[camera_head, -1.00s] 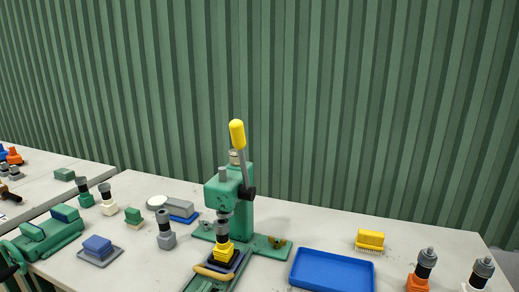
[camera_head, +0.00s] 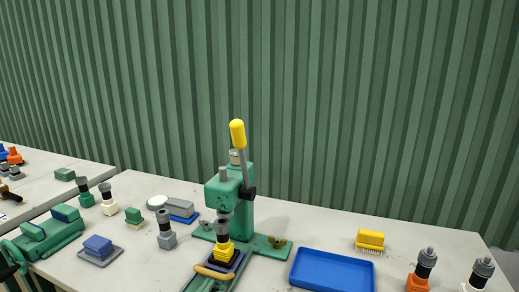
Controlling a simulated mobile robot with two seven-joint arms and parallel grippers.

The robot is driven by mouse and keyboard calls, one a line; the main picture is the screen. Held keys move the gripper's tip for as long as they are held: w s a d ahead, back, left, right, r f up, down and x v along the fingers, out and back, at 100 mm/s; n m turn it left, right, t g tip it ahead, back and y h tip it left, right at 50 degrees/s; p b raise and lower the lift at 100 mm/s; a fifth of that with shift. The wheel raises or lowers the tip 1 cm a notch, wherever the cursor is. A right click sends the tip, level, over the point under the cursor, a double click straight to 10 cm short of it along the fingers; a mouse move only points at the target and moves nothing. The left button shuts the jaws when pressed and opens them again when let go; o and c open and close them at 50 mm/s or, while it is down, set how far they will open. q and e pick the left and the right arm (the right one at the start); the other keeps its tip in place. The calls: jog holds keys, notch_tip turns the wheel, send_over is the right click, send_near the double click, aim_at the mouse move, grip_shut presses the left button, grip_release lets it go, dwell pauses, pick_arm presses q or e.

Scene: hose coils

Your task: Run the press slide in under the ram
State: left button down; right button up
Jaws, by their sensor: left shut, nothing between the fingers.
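The green press (camera_head: 236,205) stands at the middle of the table, its yellow-knobbed lever (camera_head: 238,134) upright. Its slide (camera_head: 238,262), a dark plate with a tan handle (camera_head: 212,272) at the front, sits on the green rails. A yellow part (camera_head: 223,253) with a black and grey top stands upright on the slide. The part's grey top meets the press head in the picture; I cannot tell whether it is fully under the ram. My right gripper is out of view.
A blue tray (camera_head: 332,269) lies right of the press, with a yellow brush (camera_head: 369,241) behind it. An orange-based fitting (camera_head: 423,270) stands further right. A grey fitting (camera_head: 165,230) stands left of the press. A green fixture (camera_head: 45,236) occupies the left front.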

pick_arm(q)
jog(key=shift+w+r, duration=0.1)
jog(key=shift+r, duration=0.2)
jog(key=shift+p+v, duration=0.3)
jog(key=shift+v, duration=2.2)
jog(key=shift+f, duration=0.2)
jog(key=shift+s+a, duration=0.1)
jog(key=shift+s, duration=0.3)
jog(key=v, duration=1.2)
jog(key=s+d+f+n+g+y+p, duration=0.2)
jog(key=s+f+g, duration=0.6)
jog(key=s+f, duration=0.5)
notch_tip(320, 180, down, 2)
jog(key=shift+d+f+y+p, duration=0.25)
jog(key=shift+y+p, duration=0.3)
jog(key=shift+y, duration=0.35)
